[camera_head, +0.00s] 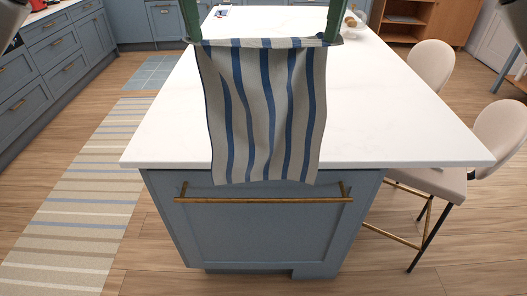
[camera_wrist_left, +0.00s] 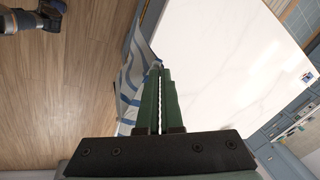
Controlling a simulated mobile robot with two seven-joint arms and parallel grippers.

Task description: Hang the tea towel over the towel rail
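The tea towel (camera_head: 262,110), grey with blue stripes, hangs spread out between my two grippers in the head view. My left gripper (camera_head: 194,40) is shut on its upper left corner, and my right gripper (camera_head: 328,38) is at its upper right corner, shut on it. The towel's lower edge hangs just above the brass towel rail (camera_head: 263,200) on the blue end panel of the island. The towel looks apart from the rail. In the left wrist view the green fingers (camera_wrist_left: 160,72) are closed together, with the striped towel (camera_wrist_left: 130,85) beside and below them.
The white island worktop (camera_head: 400,115) lies behind the towel. Two pale stools (camera_head: 440,185) stand at its right. A striped rug (camera_head: 85,190) lies on the wooden floor at left. A bowl (camera_head: 354,25) stands at the worktop's far end.

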